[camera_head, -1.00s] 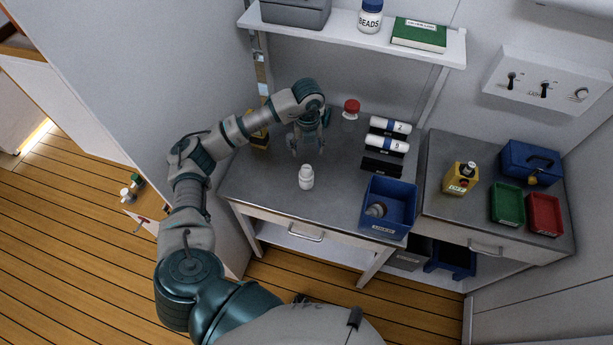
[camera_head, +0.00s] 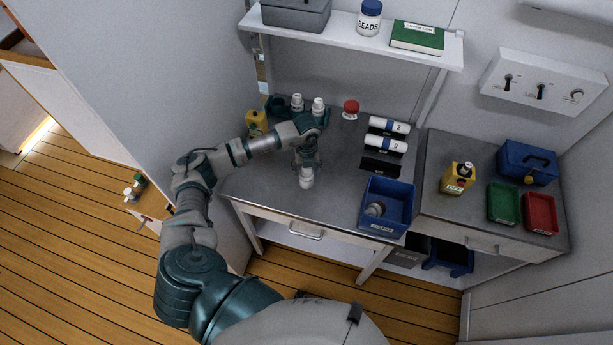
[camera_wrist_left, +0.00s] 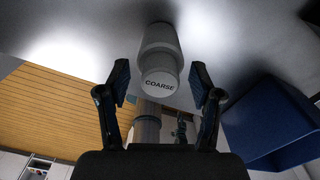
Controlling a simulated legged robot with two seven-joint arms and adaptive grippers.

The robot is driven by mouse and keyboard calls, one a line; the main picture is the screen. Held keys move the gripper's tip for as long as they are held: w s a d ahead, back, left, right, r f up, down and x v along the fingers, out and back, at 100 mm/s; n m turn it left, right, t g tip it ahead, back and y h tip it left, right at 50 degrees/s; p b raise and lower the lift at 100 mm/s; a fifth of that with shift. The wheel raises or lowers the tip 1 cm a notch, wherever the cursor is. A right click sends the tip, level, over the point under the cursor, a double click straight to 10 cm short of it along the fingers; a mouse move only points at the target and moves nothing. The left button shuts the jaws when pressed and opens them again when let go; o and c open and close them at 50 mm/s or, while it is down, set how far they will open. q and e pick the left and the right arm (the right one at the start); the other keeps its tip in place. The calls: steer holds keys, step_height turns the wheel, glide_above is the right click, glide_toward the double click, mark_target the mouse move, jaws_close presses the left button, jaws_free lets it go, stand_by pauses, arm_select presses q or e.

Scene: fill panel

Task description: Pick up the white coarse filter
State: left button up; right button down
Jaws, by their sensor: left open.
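The white coarse filter (camera_head: 307,181) stands near the front of the grey bench. In the left wrist view it is a white cylinder (camera_wrist_left: 160,50) with COARSE on its end, seen centrally between my fingers. The left wrist view shows both fingers of the gripper (camera_wrist_left: 160,84) spread, one on each side of the filter, with gaps. My right gripper is not in view.
Two white bottles (camera_head: 318,106) stand at the back, with a yellow container (camera_head: 257,122) to their left. A red-capped jar (camera_head: 350,110), a rack of numbered white cylinders (camera_head: 385,146) and a blue bin (camera_head: 391,201) lie to the right. The shelf (camera_head: 350,45) overhangs the back.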

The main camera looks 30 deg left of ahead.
arm_select(q)
jaws_close()
steer(key=shift+r, duration=0.15)
